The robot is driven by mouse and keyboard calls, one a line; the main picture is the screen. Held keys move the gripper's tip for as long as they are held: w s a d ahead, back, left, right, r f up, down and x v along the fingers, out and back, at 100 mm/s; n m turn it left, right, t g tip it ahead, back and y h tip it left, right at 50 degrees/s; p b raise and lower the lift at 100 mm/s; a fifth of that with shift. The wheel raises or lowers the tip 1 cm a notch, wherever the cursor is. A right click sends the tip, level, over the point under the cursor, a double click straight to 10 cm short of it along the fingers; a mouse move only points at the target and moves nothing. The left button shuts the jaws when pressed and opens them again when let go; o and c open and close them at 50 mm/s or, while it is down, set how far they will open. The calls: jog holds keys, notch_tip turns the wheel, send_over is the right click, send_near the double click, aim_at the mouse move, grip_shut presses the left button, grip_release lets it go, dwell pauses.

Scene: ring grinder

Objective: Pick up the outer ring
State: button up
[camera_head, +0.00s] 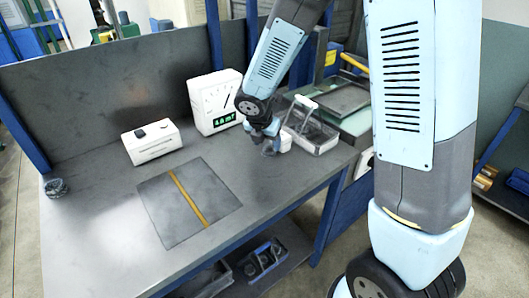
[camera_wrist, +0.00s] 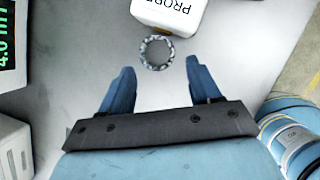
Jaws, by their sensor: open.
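The outer ring (camera_wrist: 144,57) is a small metal ring with a mottled grey rim. In the wrist view it lies flat on the grey bench, just beyond the fingertips and roughly midway between them. My gripper (camera_wrist: 160,66) is open, with its two blue fingers apart and nothing between them. In the head view my gripper (camera_head: 268,142) is low over the bench, in front of the gauge display. The ring is too small and too close to the gripper to make out clearly there.
A white block marked PROBE (camera_wrist: 168,12) stands right beyond the ring. A gauge box (camera_head: 215,103) with a green readout, a white box (camera_head: 152,142) and a wire-handled tray (camera_head: 318,137) stand nearby. A dark mat with a yellow stripe (camera_head: 160,212) lies in front; a round grey item (camera_head: 56,187) sits far left.

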aim_at(267, 155)
jog(key=shift+x, duration=2.1)
jog(key=shift+a, duration=0.2)
jog(key=shift+c, duration=0.3)
jog(key=c, duration=0.9)
jog(key=shift+r, duration=0.15)
